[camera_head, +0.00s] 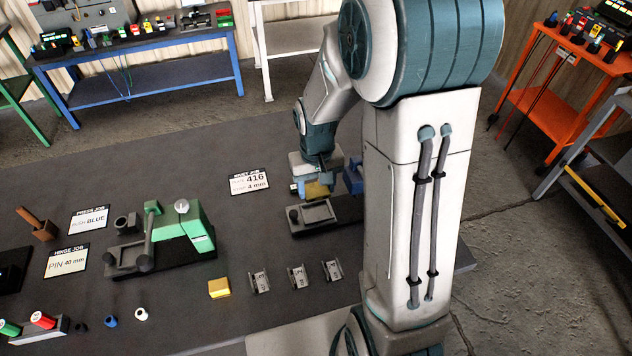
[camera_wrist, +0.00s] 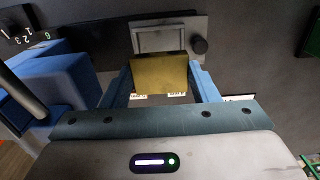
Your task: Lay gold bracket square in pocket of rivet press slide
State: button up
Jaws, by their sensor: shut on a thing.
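My gripper (camera_head: 312,184) is shut on the gold bracket (camera_head: 318,190). In the wrist view the bracket (camera_wrist: 160,74) sits between the two blue fingers of the gripper (camera_wrist: 160,84). The rivet press slide (camera_head: 314,217) is a grey tray-like block with a rectangular pocket and a round dark knob. In the wrist view the slide (camera_wrist: 158,29) lies just beyond the bracket, and the pocket looks empty. The bracket's far edge overlaps the slide's near edge in that view. It appears held above the slide; contact cannot be told. The blue rivet press (camera_head: 352,176) is partly hidden by my arm.
The blue press body (camera_wrist: 45,85) with a metal rod is close at left in the wrist view. A green press (camera_head: 182,232), a yellow block (camera_head: 219,288) and small grey brackets (camera_head: 297,277) stand on the dark table. A job card (camera_head: 250,184) lies left of the slide.

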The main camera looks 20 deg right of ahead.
jog(key=shift+s+f+b, duration=0.1)
jog(key=shift+f+b, duration=0.2)
jog(key=shift+b, duration=0.05)
jog(key=b, duration=0.4)
send_over(317, 213)
jog(key=shift+a+f, duration=0.1)
jog(key=shift+f, duration=2.5)
jog(key=shift+f+b, duration=0.55)
jog(key=shift+b, duration=0.3)
jog(key=shift+r, duration=0.3)
jog(key=shift+f+b, duration=0.45)
jog(key=shift+f, duration=0.05)
dwell(1.2)
jog(key=shift+r, duration=0.15)
jog(key=shift+r+p, duration=0.35)
jog(key=shift+p, duration=0.05)
